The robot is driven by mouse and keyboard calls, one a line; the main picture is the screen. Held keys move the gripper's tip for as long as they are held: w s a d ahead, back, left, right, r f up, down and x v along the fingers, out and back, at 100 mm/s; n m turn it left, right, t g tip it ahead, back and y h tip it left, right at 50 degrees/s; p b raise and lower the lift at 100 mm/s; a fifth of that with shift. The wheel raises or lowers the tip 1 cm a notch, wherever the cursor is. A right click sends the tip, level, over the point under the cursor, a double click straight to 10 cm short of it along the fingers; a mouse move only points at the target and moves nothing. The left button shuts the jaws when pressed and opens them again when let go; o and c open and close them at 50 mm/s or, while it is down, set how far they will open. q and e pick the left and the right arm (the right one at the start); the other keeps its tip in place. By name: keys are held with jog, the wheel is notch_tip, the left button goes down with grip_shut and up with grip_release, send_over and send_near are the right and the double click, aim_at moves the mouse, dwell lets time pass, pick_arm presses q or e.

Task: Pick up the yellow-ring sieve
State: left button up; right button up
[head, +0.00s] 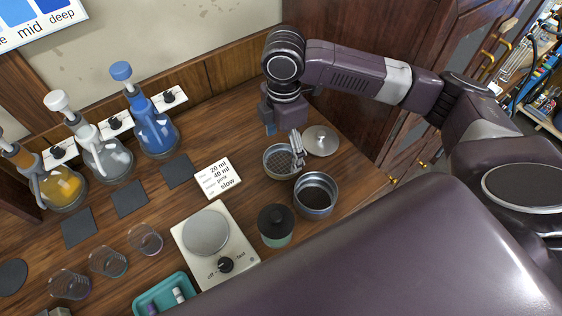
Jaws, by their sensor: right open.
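A round metal sieve (277,165) with a mesh floor sits on the wooden counter at the centre right. I cannot make out a yellow ring on it at this size. My right gripper (284,143) points down over the sieve's far side. It is open, with one grey finger reaching over the sieve's right part and the other finger behind its far rim. I cannot tell whether either finger touches the rim. The far part of the sieve is partly hidden by the gripper. My left gripper is not in view.
A deep metal pot (316,196) stands close in front of the sieve, and a round metal lid (320,141) lies to its right. A dark-lidded jar (276,226), a hotplate (214,243) and a recipe card (217,178) are to the left. Flasks stand along the wall.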

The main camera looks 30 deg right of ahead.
aim_at(282, 163)
jog(key=f, duration=0.4)
jog(key=shift+w+f+p, duration=0.2)
jog(key=shift+p, duration=0.15)
jog(key=shift+f, duration=0.1)
jog(key=c, duration=1)
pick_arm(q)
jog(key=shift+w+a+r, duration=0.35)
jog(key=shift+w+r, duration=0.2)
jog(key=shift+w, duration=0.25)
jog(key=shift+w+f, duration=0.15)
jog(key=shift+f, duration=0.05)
pick_arm(e)
notch_tip(282, 163, up, 20)
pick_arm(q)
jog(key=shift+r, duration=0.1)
